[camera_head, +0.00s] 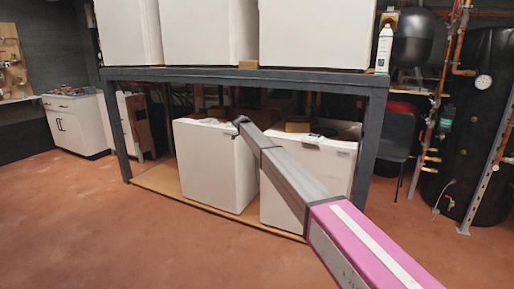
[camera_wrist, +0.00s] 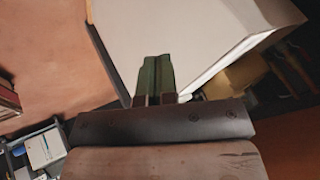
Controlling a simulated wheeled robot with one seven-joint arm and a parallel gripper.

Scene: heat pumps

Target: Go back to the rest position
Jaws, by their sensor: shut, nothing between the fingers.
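My gripper (camera_wrist: 155,75) shows in the wrist view as two green fingers side by side, shut with nothing between them. Behind the fingers in that view is a large white surface of a box-like unit (camera_wrist: 190,35). In the head view my arm reaches from the lower right toward the rack, and its far end (camera_head: 241,121) is by the upper right edge of the left lower white unit (camera_head: 212,165). I cannot tell whether it touches the unit. A second lower white unit (camera_head: 300,185) stands to the right, partly hidden by my arm.
A dark metal rack (camera_head: 240,76) carries large white units on top and a spray bottle (camera_head: 384,48). A white cabinet (camera_head: 72,125) stands at the left. A chair (camera_head: 397,135), a black tank (camera_head: 475,120) and copper pipes are at the right. The reddish floor (camera_head: 110,225) in front is clear.

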